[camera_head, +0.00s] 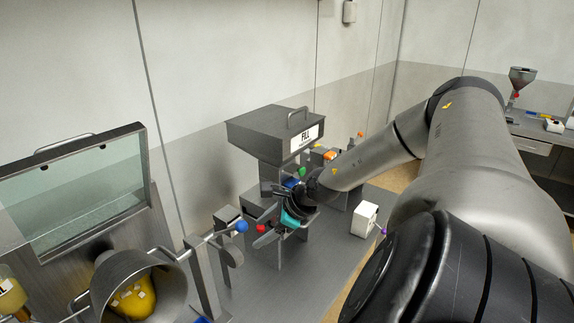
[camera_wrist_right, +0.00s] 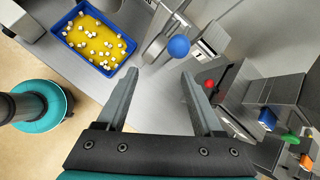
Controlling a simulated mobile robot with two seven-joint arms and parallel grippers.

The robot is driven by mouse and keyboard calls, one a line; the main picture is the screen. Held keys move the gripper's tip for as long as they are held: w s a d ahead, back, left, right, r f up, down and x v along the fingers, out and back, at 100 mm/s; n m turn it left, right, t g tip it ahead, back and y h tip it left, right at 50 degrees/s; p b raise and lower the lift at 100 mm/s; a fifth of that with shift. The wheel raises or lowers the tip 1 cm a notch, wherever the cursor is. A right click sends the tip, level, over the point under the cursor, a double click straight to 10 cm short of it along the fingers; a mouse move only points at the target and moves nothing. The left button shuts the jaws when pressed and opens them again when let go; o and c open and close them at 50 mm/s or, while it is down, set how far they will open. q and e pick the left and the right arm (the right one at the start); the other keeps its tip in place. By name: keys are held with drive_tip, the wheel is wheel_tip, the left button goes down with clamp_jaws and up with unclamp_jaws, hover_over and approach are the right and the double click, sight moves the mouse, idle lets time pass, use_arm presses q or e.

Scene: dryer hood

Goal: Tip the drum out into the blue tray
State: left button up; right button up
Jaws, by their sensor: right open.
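The grey drum (camera_head: 182,291) lies on its side at the lower left of the head view, its mouth showing yellow material and white pieces inside. A blue ball knob (camera_head: 242,226) on a metal rod stands right of it and also shows in the right wrist view (camera_wrist_right: 178,46). The blue tray (camera_wrist_right: 72,53) holds yellow material and several white cubes. My right gripper (camera_head: 262,228) is open and empty; in the wrist view its fingertips (camera_wrist_right: 160,74) are apart, with the knob beyond them, not between them.
A FILL hopper (camera_head: 264,132) stands behind my right gripper. A red ball (camera_wrist_right: 209,84) and blue, green and orange parts are beside it. A white box (camera_head: 364,219) sits on the grey bench (camera_head: 318,262). A glass-fronted hood (camera_head: 80,190) stands at the left.

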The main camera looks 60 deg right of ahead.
drive_tip(key=s+r+b, duration=0.3)
drive_tip(key=s+r, duration=0.1)
drive_tip(key=s, duration=0.2)
drive_tip(key=shift+s+d, duration=0.15)
drive_tip(key=shift+d, duration=0.15)
idle(0.3)
drive_tip(key=shift+r+b, duration=0.1)
drive_tip(key=shift+b, duration=0.3)
drive_tip(key=b+v, duration=0.3)
drive_tip(key=v, duration=1.2)
drive_tip(key=shift+s+r, duration=0.1)
